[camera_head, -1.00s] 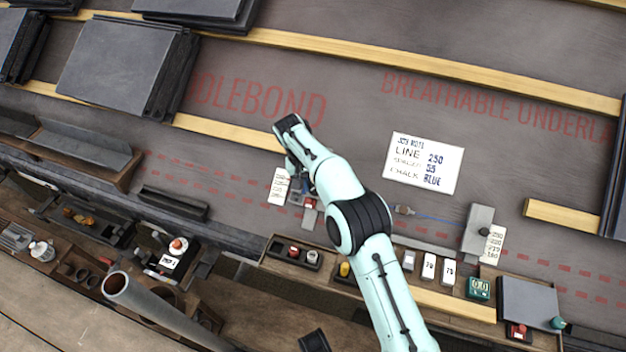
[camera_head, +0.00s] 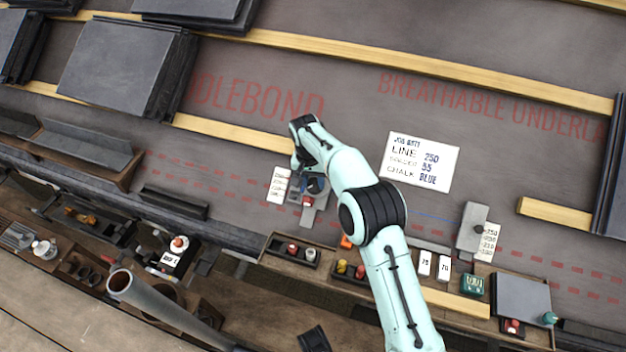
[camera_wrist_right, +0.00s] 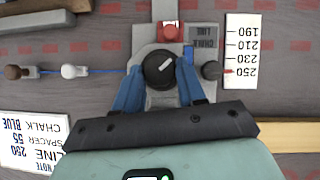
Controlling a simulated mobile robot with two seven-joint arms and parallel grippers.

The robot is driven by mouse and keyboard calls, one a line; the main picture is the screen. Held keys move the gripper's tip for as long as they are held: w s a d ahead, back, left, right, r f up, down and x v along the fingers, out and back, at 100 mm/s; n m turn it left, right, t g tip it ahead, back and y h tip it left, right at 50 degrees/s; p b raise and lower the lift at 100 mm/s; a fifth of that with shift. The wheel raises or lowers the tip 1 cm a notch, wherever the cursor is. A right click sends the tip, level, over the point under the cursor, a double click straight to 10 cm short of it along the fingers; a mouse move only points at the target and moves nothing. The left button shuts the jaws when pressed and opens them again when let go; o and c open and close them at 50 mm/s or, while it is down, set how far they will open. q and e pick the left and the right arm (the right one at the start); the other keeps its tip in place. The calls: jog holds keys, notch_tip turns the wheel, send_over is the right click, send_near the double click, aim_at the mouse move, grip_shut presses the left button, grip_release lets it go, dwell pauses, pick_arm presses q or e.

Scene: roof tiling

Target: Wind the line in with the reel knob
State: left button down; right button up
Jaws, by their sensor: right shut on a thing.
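The grey line device (camera_head: 309,215) lies on the membrane, partly hidden by my right arm in the head view. In the right wrist view its black reel knob (camera_wrist_right: 159,69) with a white mark sits between the blue fingers of my right gripper (camera_wrist_right: 158,85), which is shut on it. A blue line (camera_wrist_right: 108,71) runs left from the device past a white piece (camera_wrist_right: 74,71) and a brown piece (camera_wrist_right: 18,72). In the head view the line (camera_head: 430,217) shows near a grey end block (camera_head: 473,228). My left gripper is not in view.
A red button (camera_wrist_right: 170,32) and a smaller black knob (camera_wrist_right: 211,70) are on the device, beside a number card (camera_wrist_right: 243,50). A job note (camera_head: 421,161) lies right of my arm. Wooden battens, slate stacks (camera_head: 125,65) and parts trays (camera_head: 292,250) surround the membrane.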

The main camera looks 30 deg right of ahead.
aim_at(309, 185)
jog(key=o, duration=1.1)
jog(key=shift+c, duration=0.2)
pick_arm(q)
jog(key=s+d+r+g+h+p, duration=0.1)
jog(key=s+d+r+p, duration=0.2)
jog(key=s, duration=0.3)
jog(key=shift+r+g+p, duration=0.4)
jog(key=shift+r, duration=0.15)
pick_arm(e)
notch_tip(309, 185, up, 13)
jog(key=a, duration=0.1)
jog(key=shift+w+r, duration=0.15)
jog(key=shift+w, duration=0.05)
jog(key=shift+a, duration=0.1)
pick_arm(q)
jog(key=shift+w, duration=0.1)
